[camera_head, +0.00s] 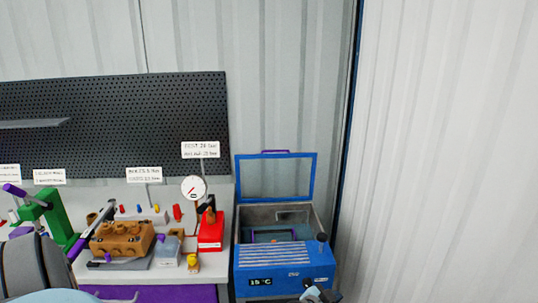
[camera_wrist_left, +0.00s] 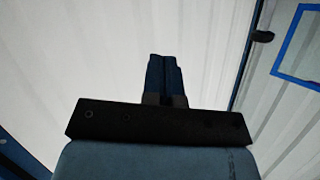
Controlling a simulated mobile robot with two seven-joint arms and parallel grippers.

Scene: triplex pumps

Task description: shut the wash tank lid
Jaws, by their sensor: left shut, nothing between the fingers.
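The wash tank (camera_head: 318,262) is a blue box with a display on its front and an open grey basin. Its lid (camera_head: 237,178) is a blue frame standing upright, open, at the back edge, with a purple handle (camera_head: 277,152) on top. Part of a blue frame, apparently the lid (camera_wrist_left: 283,40), shows at the upper right of the left wrist view. My left gripper (camera_head: 318,294) is at the bottom edge, in front of the tank and apart from the lid. Its fingers (camera_wrist_left: 165,80) are shut and empty in the left wrist view. My right gripper is not in view.
Inside the basin is a basket with a purple handle (camera_head: 258,236). A white wall is right.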

